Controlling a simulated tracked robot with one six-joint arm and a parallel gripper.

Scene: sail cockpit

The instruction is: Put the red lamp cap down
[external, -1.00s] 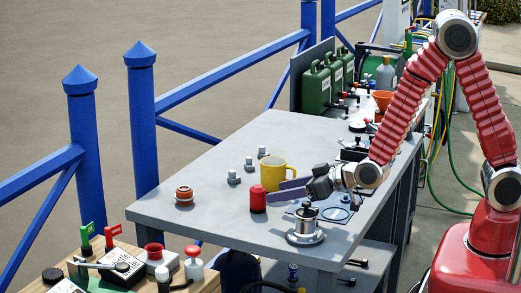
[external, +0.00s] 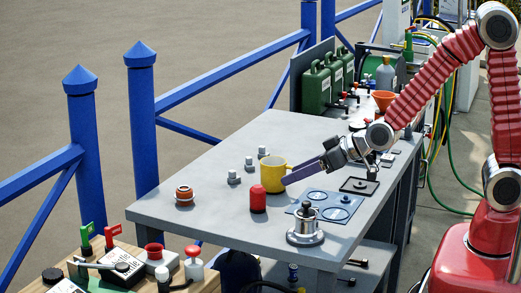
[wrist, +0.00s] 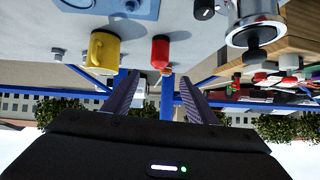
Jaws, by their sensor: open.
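The red lamp cap (external: 258,199) stands upright on the grey table, left of and in front of the yellow mug (external: 275,174). In the wrist view, which looks upside down, the red cap (wrist: 160,52) shows between and beyond my fingertips. My gripper (external: 284,182) is open and empty, to the right of the cap and apart from it. Its purple-grey fingers, also in the wrist view (wrist: 160,78), overlap the mug's side in the external view; I cannot tell whether they touch it.
A silver winch (external: 305,234) stands near the table's front edge. A blue panel with ringed circles (external: 327,206) lies behind it. Several small grey fittings and an orange-black round part (external: 184,195) are on the left. The table's left front is mostly clear.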

